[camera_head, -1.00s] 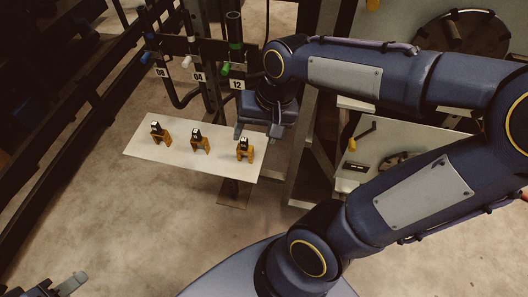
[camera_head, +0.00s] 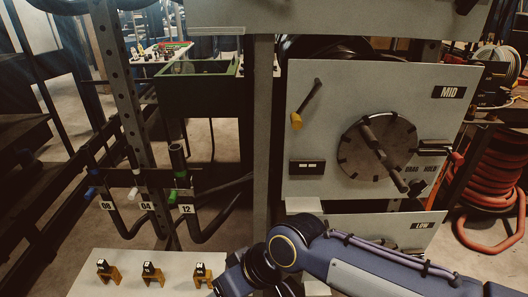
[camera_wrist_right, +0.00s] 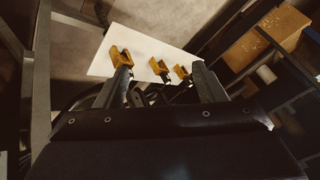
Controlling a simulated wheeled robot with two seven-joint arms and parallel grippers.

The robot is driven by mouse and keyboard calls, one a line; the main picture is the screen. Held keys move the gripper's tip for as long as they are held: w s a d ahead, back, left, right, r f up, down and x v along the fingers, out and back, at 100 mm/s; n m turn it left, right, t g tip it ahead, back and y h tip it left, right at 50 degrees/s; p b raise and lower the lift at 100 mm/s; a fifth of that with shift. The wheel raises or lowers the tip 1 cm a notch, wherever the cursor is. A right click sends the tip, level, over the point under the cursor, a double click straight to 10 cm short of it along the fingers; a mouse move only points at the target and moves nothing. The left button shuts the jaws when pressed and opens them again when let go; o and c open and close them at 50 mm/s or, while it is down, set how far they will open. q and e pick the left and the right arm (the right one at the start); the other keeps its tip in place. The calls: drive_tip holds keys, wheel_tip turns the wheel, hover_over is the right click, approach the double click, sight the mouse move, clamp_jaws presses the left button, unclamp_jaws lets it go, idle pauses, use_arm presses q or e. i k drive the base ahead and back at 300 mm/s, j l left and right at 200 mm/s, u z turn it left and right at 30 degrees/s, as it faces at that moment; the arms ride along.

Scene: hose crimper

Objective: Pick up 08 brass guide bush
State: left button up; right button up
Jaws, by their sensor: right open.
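Three small brass-coloured pieces with black-and-white tops stand in a row on a pale plate (camera_head: 84,287): a left one (camera_head: 108,271), a middle one (camera_head: 152,273) and a right one (camera_head: 201,273). Their markings are too small to read, so I cannot tell which is the 08 brass guide bush. The wrist view shows them as a near one (camera_wrist_right: 120,57), a middle one (camera_wrist_right: 158,67) and a far one (camera_wrist_right: 181,72). My right gripper (camera_wrist_right: 161,76) is open and empty, its fingers pointing toward the row, apart from it. My left gripper is out of view.
Hoses with tags 08 (camera_head: 106,205), 04 (camera_head: 147,206) and 12 (camera_head: 186,209) hang behind the plate. A panel with a dial (camera_head: 377,146) marked MID stands to the right, with an orange hose coil (camera_head: 492,205) beyond.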

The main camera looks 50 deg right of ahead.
sight(104, 272)
drive_tip(key=l+z, duration=0.1)
drive_tip(key=z, duration=0.75)
drive_tip(key=l+z, duration=0.35)
drive_tip(key=l, duration=0.15)
drive_tip(key=l+z, duration=0.4)
drive_tip(key=i+l+z, duration=0.2)
drive_tip(key=l+z, duration=0.15)
drive_tip(key=l, duration=0.15)
drive_tip(key=i+l, duration=0.15)
drive_tip(key=l, duration=0.2)
drive_tip(key=i+l+z, duration=0.1)
drive_tip(key=l, duration=0.3)
drive_tip(key=i+l, duration=0.15)
drive_tip(key=l, duration=0.2)
drive_tip(key=i+l, duration=0.15)
drive_tip(key=l, duration=0.2)
drive_tip(key=i+l+z, duration=0.1)
drive_tip(key=l, duration=0.25)
drive_tip(key=j+u, duration=0.1)
drive_tip(key=u, duration=2.05)
drive_tip(key=i+j+u, duration=0.1)
drive_tip(key=j, duration=0.35)
drive_tip(key=i+j+u, duration=0.1)
drive_tip(key=j, duration=0.3)
drive_tip(key=i+j, duration=0.15)
drive_tip(key=j, duration=0.25)
drive_tip(key=i+j+u, duration=0.15)
drive_tip(key=j, duration=0.3)
